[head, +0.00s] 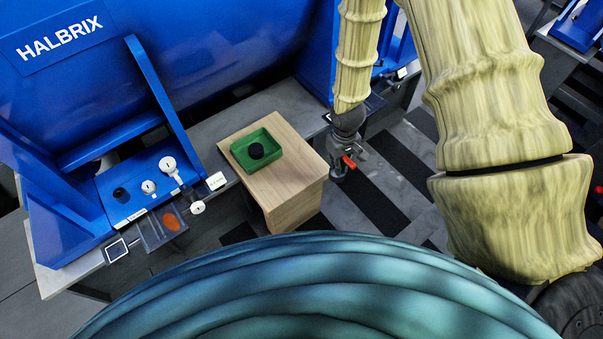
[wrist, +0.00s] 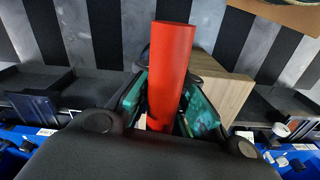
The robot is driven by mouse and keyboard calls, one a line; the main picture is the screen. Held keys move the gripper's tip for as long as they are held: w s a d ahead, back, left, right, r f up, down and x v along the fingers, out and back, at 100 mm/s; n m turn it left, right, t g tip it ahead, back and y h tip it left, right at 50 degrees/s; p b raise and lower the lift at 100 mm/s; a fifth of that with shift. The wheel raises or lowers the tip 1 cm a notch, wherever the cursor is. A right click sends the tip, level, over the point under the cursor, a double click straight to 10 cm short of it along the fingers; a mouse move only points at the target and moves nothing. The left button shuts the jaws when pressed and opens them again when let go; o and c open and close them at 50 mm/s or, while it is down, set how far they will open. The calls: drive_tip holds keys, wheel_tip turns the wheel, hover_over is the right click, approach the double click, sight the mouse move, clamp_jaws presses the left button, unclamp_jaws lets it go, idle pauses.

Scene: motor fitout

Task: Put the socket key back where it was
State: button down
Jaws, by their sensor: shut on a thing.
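The socket key (head: 349,162) shows as a small red piece at the end of my arm in the head view. In the wrist view the socket key (wrist: 172,65) is a thick red cylinder standing between green finger pads. My gripper (head: 343,168) is shut on it, in the air to the right of the wooden cabinet. My gripper (wrist: 167,108) also shows in the wrist view, with its pads on either side of the red cylinder. The key's other end is hidden. I cannot tell which place it came from.
A dark tray (head: 152,236) with an orange-red patch juts out below. Striped floor lies right.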

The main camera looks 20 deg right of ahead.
drive_tip(key=shift+s+d+f+b, duration=0.3)
drive_tip(key=shift+d+f+b, duration=0.65)
drive_tip(key=shift+b, duration=0.2)
drive_tip(key=shift+w+a+f+b, duration=0.35)
drive_tip(key=shift+w+a+f, duration=0.45)
drive_tip(key=shift+w+a, duration=1.05)
drive_tip(key=shift+w+a+f+b, duration=0.3)
drive_tip(key=shift+w+a+f, duration=0.5)
drive_tip(key=shift+w+a, duration=1.1)
drive_tip(key=shift+w+a+f+b, duration=0.35)
drive_tip(key=shift+w+a+f, duration=0.75)
drive_tip(key=shift+w, duration=1.2)
drive_tip(key=shift+a+r, duration=0.25)
drive_tip(key=shift+r, duration=0.1)
drive_tip(key=shift+f, duration=0.1)
drive_tip(key=c, duration=2)
unclamp_jaws()
drive_tip(key=shift+f, duration=0.1)
drive_tip(key=o, duration=0.5)
